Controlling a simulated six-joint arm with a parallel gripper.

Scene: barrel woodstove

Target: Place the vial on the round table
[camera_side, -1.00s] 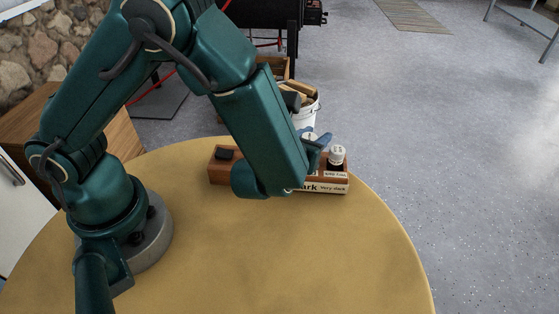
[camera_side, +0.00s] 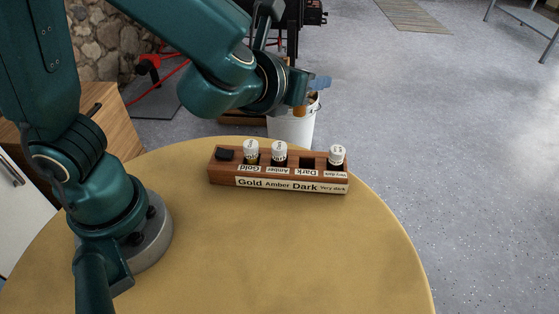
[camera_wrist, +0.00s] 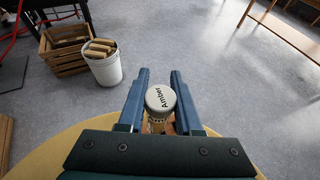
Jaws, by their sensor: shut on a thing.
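My gripper (camera_side: 310,87) is shut on a vial (camera_side: 299,109) and holds it in the air above the far edge of the round table (camera_side: 260,250). In the wrist view the vial's white cap (camera_wrist: 160,98), lettered "Amber", sits between the two blue fingers (camera_wrist: 158,80). In the side view the vial looks amber and is partly hidden. A wooden rack (camera_side: 230,180) labelled Gold, Amber, Dark and Very dark stands on the table below. It holds white-capped vials at Gold (camera_side: 251,148), Amber (camera_side: 279,150) and Very dark (camera_side: 337,154); the Dark slot (camera_side: 307,162) is empty.
The table's front and right are clear. A white bucket (camera_wrist: 103,68) and a wooden crate (camera_wrist: 62,62) holding wood stand on the floor beyond the table.

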